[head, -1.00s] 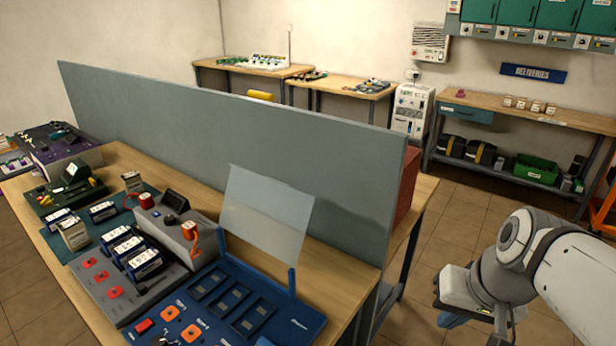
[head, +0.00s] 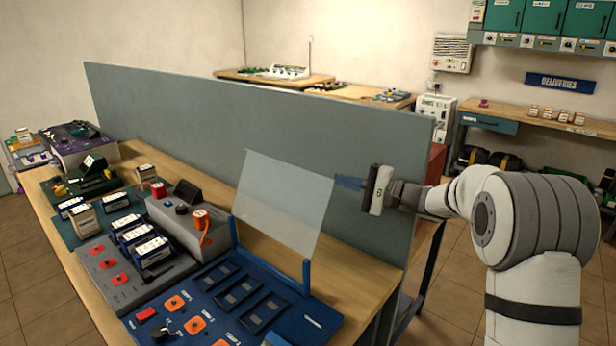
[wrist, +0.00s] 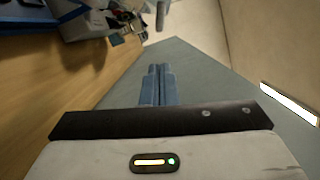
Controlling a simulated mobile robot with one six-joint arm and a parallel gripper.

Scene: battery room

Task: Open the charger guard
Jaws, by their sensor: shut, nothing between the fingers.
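The charger guard (head: 283,203) is a clear flat panel in the head view. It stands tilted up between two blue posts at the back of a blue charger board (head: 222,317). The board has several dark slots, orange pads and a red button. My gripper (head: 350,183) is to the right of the guard, in front of the grey partition. Its blue fingers point left toward the guard's right edge, with a gap that looks small. In the wrist view the fingers (wrist: 157,85) are together with nothing between them. The guard is not clearly visible there.
The tall grey partition (head: 200,130) runs along the bench behind the board. A grey charging unit (head: 115,275) with several batteries stands left of the board. The wooden bench top (head: 365,275) is bare to the right. A deliveries bench (head: 540,125) stands far right.

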